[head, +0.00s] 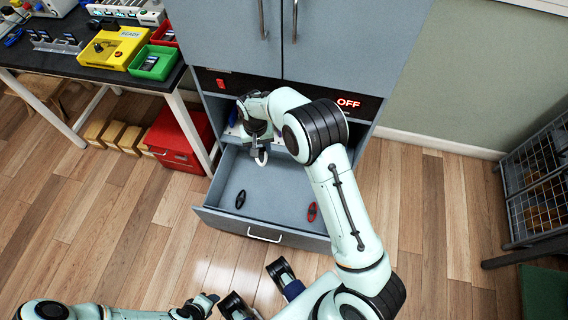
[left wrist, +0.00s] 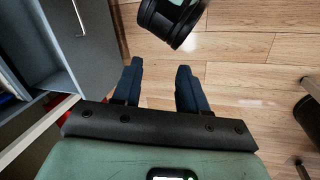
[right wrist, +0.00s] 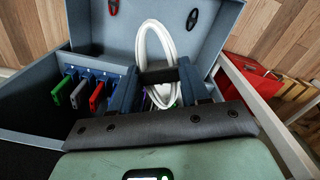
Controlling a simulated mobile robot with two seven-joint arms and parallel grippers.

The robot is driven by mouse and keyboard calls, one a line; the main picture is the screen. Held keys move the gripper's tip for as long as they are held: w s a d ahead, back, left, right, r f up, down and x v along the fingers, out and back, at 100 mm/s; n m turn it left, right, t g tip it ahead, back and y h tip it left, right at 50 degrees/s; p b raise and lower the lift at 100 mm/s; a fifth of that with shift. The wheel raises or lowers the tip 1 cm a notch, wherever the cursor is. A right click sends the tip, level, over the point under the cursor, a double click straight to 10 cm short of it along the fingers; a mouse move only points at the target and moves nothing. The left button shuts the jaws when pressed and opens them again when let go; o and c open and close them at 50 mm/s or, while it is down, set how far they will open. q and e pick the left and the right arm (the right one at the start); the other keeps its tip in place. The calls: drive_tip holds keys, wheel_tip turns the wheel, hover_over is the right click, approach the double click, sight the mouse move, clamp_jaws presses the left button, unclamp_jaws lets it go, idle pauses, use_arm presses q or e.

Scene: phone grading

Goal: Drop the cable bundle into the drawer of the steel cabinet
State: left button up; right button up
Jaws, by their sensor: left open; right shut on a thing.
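The steel cabinet (head: 350,40) stands at the back with its drawer (head: 262,217) pulled open; the drawer also shows in the right wrist view (right wrist: 210,20). A black bundle (head: 240,199) and a red and black one (head: 312,212) lie on the drawer floor. My right gripper (head: 258,150) is above the back part of the drawer, shut on a white cable bundle (right wrist: 157,50), a coiled loop with a dark band. In the head view the bundle (head: 262,158) hangs just below the fingers. My left gripper (left wrist: 158,85) is open and empty over the floor, away from the drawer.
Several phones stand in a blue rack (right wrist: 95,82) beside the drawer space. A dark workbench (head: 70,55) at left carries a yellow tray (head: 108,50) and a green bin (head: 152,63). A red box (head: 172,138) sits below. A wire crate (head: 540,175) is at right.

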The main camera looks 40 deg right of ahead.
use_arm(q)
drive_tip(key=w+a+f+b, duration=0.1)
drive_tip(key=f+b, duration=0.5)
drive_tip(key=f, duration=0.2)
drive_tip(key=w+a+f+y+b, duration=0.1)
drive_tip(key=a+f+b, duration=0.1)
drive_tip(key=f+b, duration=0.4)
drive_tip(key=shift+w+a+f+n+t, duration=0.3)
drive_tip(key=shift+w+f+n, duration=0.1)
drive_tip(key=shift+f, duration=0.55)
use_arm(e)
drive_tip(key=w+d+f+m, duration=0.1)
drive_tip(key=d+f, duration=0.4)
drive_tip(key=f, duration=0.8)
drive_tip(key=w+d+f+m, duration=0.1)
drive_tip(key=d+f+m, duration=0.3)
drive_tip(key=f, duration=0.8)
drive_tip(key=shift+w+d+f+m, duration=0.2)
drive_tip(key=shift+d+f+m, duration=0.15)
drive_tip(key=shift+d, duration=0.8)
drive_tip(key=o, duration=1.1)
